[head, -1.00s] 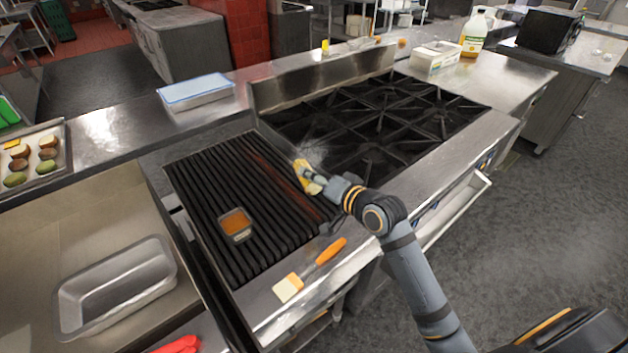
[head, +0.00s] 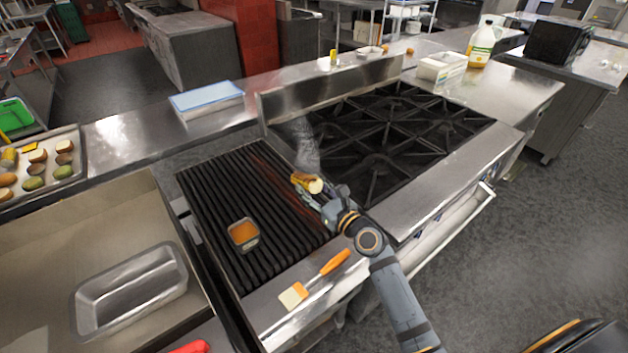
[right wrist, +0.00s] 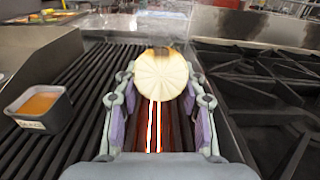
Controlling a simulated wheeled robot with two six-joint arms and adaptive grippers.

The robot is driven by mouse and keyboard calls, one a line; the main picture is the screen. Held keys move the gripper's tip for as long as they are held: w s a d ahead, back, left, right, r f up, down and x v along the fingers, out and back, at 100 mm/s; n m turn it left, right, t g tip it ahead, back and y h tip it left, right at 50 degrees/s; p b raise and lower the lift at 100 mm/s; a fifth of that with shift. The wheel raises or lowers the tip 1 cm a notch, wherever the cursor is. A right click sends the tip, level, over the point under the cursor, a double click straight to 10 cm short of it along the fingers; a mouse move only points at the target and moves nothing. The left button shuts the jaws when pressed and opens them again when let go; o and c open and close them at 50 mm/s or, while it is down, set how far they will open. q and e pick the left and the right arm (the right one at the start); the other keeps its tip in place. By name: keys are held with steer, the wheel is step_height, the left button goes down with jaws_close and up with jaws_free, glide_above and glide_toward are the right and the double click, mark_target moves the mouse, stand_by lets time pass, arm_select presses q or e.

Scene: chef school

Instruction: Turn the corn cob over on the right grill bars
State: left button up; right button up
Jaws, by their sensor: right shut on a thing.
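The corn cob (head: 303,181) is over the right side of the grill bars (head: 262,170), close to the burners. It is yellow with a browned, charred patch and a pale cut end that faces my right gripper. In the right wrist view the round cut end (right wrist: 161,76) is between the fingers, with the dark patch at its top edge. My right gripper (head: 317,192) is shut on the cob. Red-hot glow shows below the cob between the fingers. Whether the cob touches the bars, I cannot tell. My left gripper is not in view.
A small tub of orange sauce (head: 243,234) stands on the left bars. A brush with an orange handle (head: 335,262) lies on the front ledge. The burner range (head: 385,130) adjoins on the right. An empty metal pan (head: 130,290) is at the left.

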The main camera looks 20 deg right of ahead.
steer(key=shift+m, duration=0.3)
step_height(320, 180, down, 7)
steer(key=b, duration=0.6)
steer(key=shift+w+f+b, duration=0.1)
steer(key=shift+f+b, duration=0.1)
steer(key=shift+b, duration=0.1)
steer(key=o, duration=1.3)
steer(key=shift+v, duration=4.4)
steer(key=shift+s+d+r, duration=0.15)
steer(key=shift+s+r, duration=0.2)
steer(key=shift+s, duration=0.25)
